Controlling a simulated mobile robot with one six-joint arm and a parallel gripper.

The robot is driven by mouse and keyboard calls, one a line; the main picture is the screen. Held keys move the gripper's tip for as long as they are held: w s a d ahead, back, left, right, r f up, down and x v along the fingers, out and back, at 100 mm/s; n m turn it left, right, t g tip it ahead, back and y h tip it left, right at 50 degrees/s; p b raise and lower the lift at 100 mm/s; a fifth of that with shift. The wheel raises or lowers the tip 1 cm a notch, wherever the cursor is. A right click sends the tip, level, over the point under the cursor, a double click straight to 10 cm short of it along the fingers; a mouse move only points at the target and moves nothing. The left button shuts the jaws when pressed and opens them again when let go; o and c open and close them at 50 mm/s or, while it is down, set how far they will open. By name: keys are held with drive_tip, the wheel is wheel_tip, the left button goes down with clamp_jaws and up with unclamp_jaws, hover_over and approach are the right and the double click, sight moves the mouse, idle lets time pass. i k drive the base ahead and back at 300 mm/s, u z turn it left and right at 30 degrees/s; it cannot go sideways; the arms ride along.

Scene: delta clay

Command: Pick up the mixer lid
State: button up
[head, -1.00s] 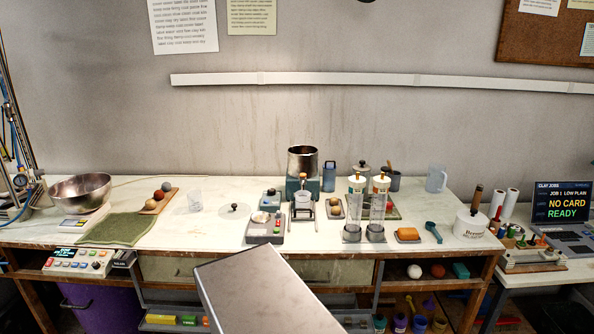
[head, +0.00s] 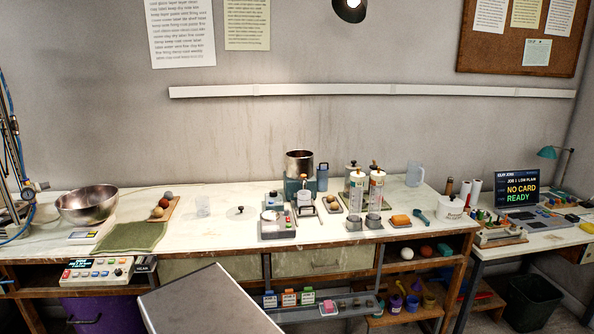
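A flat, pale, see-through disc with a small dark knob (head: 240,211) lies on the bench top, left of the mixer; it looks like the mixer lid. Nothing lies on it. The mixer (head: 299,165) stands behind and to its right, a steel bowl on a teal base, and its bowl has no cover on it. My gripper is not in view. A grey flat-topped part at the bottom is my own body.
A clear beaker (head: 203,206) stands left of the lid, and a grey scale-like device (head: 277,230) to its right. A green mat (head: 132,237) and steel bowl (head: 88,204) are further left. Two clear cylinders (head: 375,192) stand right of the mixer. Bench space just around the lid is bare.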

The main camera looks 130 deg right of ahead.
sight(240, 213)
drive_tip(key=z, duration=4.05)
drive_tip(key=i, duration=0.1)
drive_tip(key=u, duration=2.9)
drive_tip(key=k, duration=0.15)
drive_tip(key=z, duration=1.75)
drive_tip(key=k, duration=0.25)
drive_tip(key=z, duration=1.7)
